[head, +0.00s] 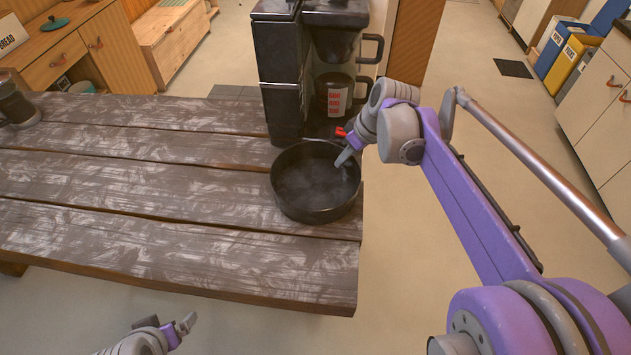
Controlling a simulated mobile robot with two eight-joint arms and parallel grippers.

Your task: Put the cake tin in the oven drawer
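The cake tin (300,208) is a round, dark, empty-looking pan. It sits upright on the right end of the wooden table, close to the edge. My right gripper (346,157) reaches in from the right, and its fingertips are at the tin's far right rim. I cannot tell whether they close on the rim. My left gripper (185,325) is low in the view, in front of the table and away from the tin. Its finger opening is not clear. I cannot make out an oven drawer.
A dark coffee maker (280,75) with a labelled pot stands right behind the tin. A dark mug (15,105) is at the table's (130,190) left end. Pale cabinets (597,100) with leather pulls stand at right, wooden drawers (55,60) at back left. The table's middle is clear.

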